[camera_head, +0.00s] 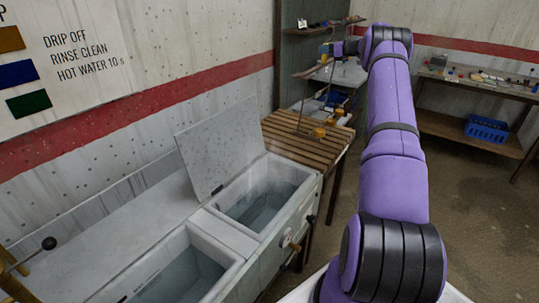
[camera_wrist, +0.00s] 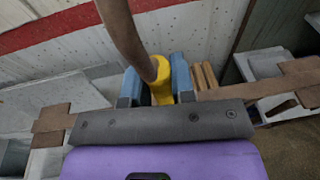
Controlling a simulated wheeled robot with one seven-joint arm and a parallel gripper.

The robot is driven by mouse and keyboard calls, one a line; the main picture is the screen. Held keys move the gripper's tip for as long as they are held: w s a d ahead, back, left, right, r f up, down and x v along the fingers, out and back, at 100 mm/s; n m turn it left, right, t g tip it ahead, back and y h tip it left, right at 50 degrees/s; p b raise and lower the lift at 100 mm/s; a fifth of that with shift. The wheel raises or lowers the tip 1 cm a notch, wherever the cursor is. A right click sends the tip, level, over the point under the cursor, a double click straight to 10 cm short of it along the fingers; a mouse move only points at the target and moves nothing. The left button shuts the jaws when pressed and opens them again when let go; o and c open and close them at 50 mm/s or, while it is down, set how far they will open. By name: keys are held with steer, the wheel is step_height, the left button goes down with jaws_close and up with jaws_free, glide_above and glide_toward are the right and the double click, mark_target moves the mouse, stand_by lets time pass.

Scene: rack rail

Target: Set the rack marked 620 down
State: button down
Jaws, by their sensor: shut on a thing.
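My gripper (camera_head: 338,48) is at the end of my purple arm, high above the slatted wooden bench. In the wrist view its blue fingers (camera_wrist: 160,82) are shut on the yellow grip (camera_wrist: 160,72) of a brown rack. The rack (camera_head: 301,105) shows in the head view as a thin brown frame hanging below the gripper. Its lower end, with an orange-yellow piece (camera_head: 319,133), appears over the slatted bench (camera_head: 285,139); I cannot tell whether it touches. The rack's brown bar also shows in the wrist view (camera_wrist: 265,88). No number 620 is readable.
Two water-filled tanks stand left of the bench, the nearer (camera_head: 185,278) and farther one (camera_head: 262,198), with a raised lid (camera_head: 222,145) beside the farther. A shelf (camera_head: 318,28) stands behind the bench. A blue crate (camera_head: 487,128) is on a table's lower shelf at right.

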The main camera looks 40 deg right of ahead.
steer(key=shift+f, duration=4.3)
jaws_free()
steer(key=shift+s, duration=0.1)
steer(key=f+v, duration=0.1)
steer(key=v, duration=1)
steer(key=shift+s+f, duration=0.35)
steer(key=shift+f, duration=0.05)
steer(key=shift+d, duration=0.1)
stand_by(0.6)
